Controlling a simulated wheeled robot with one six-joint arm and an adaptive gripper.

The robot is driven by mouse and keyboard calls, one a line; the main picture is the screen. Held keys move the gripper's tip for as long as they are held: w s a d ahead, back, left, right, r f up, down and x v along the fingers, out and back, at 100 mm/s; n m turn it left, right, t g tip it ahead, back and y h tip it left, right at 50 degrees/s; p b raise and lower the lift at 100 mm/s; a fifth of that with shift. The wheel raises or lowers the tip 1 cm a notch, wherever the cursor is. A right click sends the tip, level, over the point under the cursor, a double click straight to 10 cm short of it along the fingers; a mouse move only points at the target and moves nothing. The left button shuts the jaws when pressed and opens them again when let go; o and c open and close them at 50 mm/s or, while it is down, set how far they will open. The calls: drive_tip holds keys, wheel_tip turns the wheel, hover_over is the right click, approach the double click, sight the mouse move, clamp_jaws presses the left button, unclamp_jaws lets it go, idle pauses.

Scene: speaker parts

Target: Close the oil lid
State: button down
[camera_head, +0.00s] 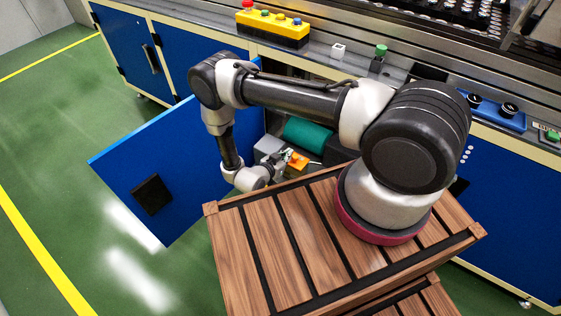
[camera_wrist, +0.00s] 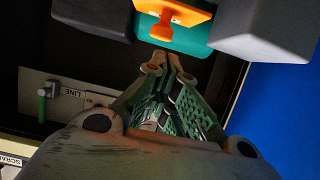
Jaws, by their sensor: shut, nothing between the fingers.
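The orange lid (camera_head: 298,161) shows inside the open cabinet in the head view, beside my gripper (camera_head: 286,156). In the wrist view the orange lid (camera_wrist: 190,11) is at the top, with an orange knob sticking down from it. My gripper's fingertips (camera_wrist: 168,68) are together, with nothing seen between them, just below the knob in the picture. I cannot tell whether they touch it. A teal body (camera_head: 307,135) is behind the lid, flanked by grey blocks. Whether the lid is fully seated is not clear.
The blue cabinet door (camera_head: 150,170) stands open to the left of my arm. A yellow button box (camera_head: 272,29) sits on the bench above. Green floor is clear at left.

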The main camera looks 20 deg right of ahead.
sight(294, 155)
drive_tip(key=f, duration=0.2)
drive_tip(key=d+f, duration=0.1)
drive_tip(key=shift+w+f, duration=0.2)
drive_tip(key=shift+w, duration=0.15)
drive_tip(key=shift+f, duration=0.6)
